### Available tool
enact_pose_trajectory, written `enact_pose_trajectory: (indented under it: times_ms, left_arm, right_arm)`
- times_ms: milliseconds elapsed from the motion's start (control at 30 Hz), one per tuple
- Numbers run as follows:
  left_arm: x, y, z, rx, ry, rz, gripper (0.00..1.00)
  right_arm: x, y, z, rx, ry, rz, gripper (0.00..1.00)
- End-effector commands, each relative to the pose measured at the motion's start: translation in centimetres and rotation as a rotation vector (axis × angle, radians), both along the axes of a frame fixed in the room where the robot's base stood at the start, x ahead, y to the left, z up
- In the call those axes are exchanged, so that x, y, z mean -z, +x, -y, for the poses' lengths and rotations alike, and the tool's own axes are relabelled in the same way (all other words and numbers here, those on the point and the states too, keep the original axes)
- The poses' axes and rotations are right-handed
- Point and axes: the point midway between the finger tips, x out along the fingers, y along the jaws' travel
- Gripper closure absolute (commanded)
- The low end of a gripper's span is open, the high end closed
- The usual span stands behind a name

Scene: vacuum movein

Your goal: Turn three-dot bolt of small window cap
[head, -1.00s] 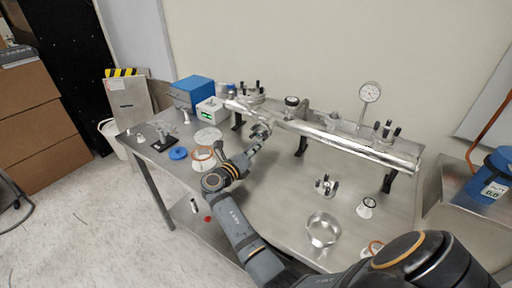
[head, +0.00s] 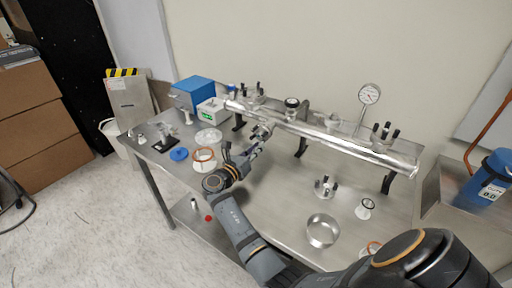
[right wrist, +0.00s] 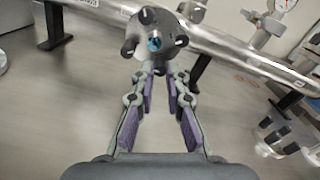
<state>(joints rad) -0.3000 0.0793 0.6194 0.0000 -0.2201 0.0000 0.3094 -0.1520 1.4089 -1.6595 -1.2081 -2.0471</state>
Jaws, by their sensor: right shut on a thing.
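The small window cap (right wrist: 155,38) sits on the side port of the long silver tube. It has several dark bolt knobs around a small blue centre. It also shows small in the head view (head: 263,130). My right gripper (right wrist: 160,70) reaches the lower edge of the cap, its fingertips close together and shut on a bolt there. That bolt is mostly hidden by the fingertips, and I cannot read any dots on it. In the head view my right gripper (head: 257,144) is at the front of the tube. My left gripper is not in view.
The silver tube (head: 335,139) stands on black supports along the back of the steel table (head: 275,205). A dial gauge (head: 369,94) rises from it. A metal ring (head: 321,230), a three-knobbed fitting (head: 325,186) and a small white-based flange (head: 365,208) lie in front. A blue box (head: 192,91) is at the left.

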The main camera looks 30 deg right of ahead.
Motion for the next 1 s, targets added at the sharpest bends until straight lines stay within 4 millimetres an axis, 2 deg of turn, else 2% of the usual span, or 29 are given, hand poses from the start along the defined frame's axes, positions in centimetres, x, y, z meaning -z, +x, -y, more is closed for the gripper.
enact_pose_trajectory:
  times_ms: [267,700,1000]
  left_arm:
    - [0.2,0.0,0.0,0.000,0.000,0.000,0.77]
    - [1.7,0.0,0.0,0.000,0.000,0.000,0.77]
    - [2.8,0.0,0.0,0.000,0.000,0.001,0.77]
  right_arm:
    - [0.1,0.0,0.0,-0.001,0.100,0.240,1.00]
    - [0.3,-0.1,0.0,0.000,0.257,0.618,1.00]
    - [0.2,-0.1,0.0,-0.001,0.334,0.808,1.00]
